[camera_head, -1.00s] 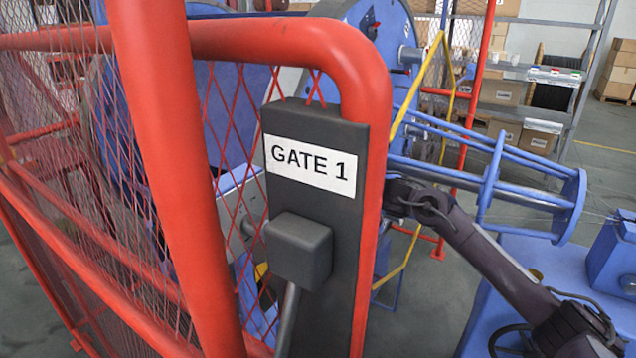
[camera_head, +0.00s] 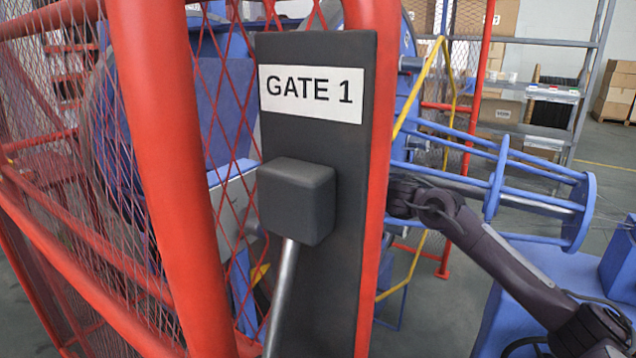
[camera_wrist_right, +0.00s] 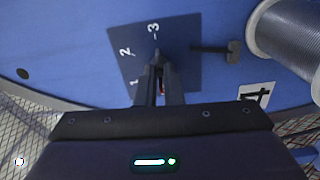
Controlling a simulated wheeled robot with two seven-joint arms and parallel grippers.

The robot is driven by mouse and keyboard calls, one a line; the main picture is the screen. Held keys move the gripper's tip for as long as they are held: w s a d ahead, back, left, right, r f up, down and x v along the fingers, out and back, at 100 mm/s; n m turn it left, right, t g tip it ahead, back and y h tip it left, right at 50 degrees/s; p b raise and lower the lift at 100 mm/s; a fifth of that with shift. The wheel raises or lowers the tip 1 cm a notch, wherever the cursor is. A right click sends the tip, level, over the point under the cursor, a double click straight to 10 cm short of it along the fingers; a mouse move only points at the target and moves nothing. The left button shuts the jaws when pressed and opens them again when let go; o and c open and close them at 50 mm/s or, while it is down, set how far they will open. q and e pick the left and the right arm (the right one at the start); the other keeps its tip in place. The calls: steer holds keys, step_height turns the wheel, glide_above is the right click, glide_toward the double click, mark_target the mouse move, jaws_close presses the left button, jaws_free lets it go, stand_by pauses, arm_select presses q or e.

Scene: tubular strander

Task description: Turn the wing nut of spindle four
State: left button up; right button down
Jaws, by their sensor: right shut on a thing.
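In the right wrist view my right gripper (camera_wrist_right: 158,68) is shut at the middle of a dark blue square plate marked with the numbers 1, 2 and 3 (camera_wrist_right: 182,45). It holds a small dark part, the wing nut, which the fingertips almost wholly hide. A white label (camera_wrist_right: 258,97), which looks like a 4, is on the blue disc (camera_wrist_right: 60,40) to the right of the fingers. In the head view my right arm reaches left behind the red gate post, and its gripper is hidden. My left gripper is not in view.
A dark short lever (camera_wrist_right: 215,48) and a wire-wound spool (camera_wrist_right: 290,40) lie right of the plate. In the head view the GATE 1 panel (camera_head: 345,200), its grey latch box (camera_head: 297,200) and red mesh fence (camera_head: 165,180) block the near side. A blue barred cage (camera_head: 500,175) stands behind my arm.

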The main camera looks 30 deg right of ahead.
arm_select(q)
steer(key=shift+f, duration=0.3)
arm_select(e)
steer(key=shift+f+n, duration=0.1)
steer(key=shift+n, duration=0.3)
steer(key=c, duration=1.6)
jaws_free()
steer(key=shift+o, duration=0.2)
